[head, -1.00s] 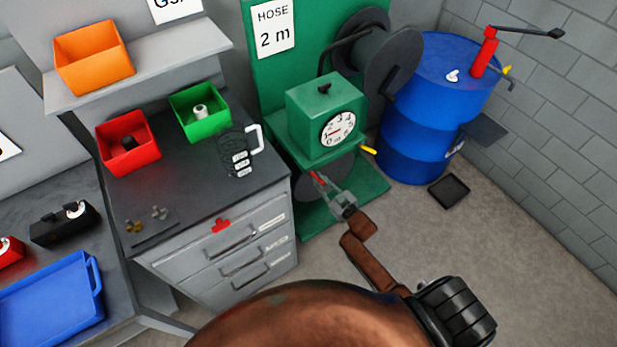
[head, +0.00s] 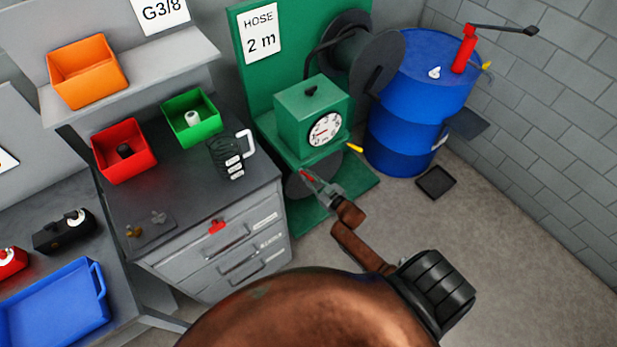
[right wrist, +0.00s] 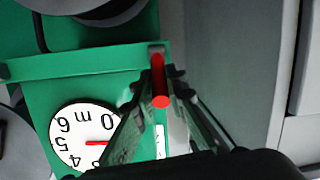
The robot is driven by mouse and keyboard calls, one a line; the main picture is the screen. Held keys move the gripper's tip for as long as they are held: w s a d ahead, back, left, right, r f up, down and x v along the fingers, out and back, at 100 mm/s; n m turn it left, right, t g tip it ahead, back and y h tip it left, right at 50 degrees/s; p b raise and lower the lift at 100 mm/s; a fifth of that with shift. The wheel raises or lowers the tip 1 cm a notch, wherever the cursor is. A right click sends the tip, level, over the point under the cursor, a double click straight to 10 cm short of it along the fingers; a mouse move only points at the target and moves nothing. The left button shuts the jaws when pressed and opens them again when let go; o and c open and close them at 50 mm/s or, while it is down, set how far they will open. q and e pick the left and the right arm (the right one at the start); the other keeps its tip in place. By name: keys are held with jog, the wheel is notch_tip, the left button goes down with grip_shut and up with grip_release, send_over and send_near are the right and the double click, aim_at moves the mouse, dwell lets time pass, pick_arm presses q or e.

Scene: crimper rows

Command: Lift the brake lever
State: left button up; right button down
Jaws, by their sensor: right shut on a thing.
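The red brake lever (head: 305,175) sticks out at the left side of the green hose reel stand, below its dial. It also shows in the right wrist view (right wrist: 158,78), with its round red end toward the camera. My right gripper (head: 313,182) is at the lever, its fingers on either side of it and shut on it. The fingers (right wrist: 160,98) hide part of the lever in the right wrist view. My left gripper is not in view.
A green box with a white dial (head: 325,129) sits beside the lever, with a dark hose reel (head: 388,65) above. A grey drawer cabinet (head: 190,262) stands close on the left. A blue drum (head: 400,125) stands to the right. The floor at right is mostly clear.

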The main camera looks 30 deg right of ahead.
jog(key=c, duration=1.9)
grip_release()
jog(key=shift+c, duration=0.2)
jog(key=shift+s, duration=0.15)
jog(key=v, duration=1.1)
jog(key=shift+s+r, duration=0.15)
jog(key=shift+s, duration=0.2)
jog(key=shift+d, duration=0.1)
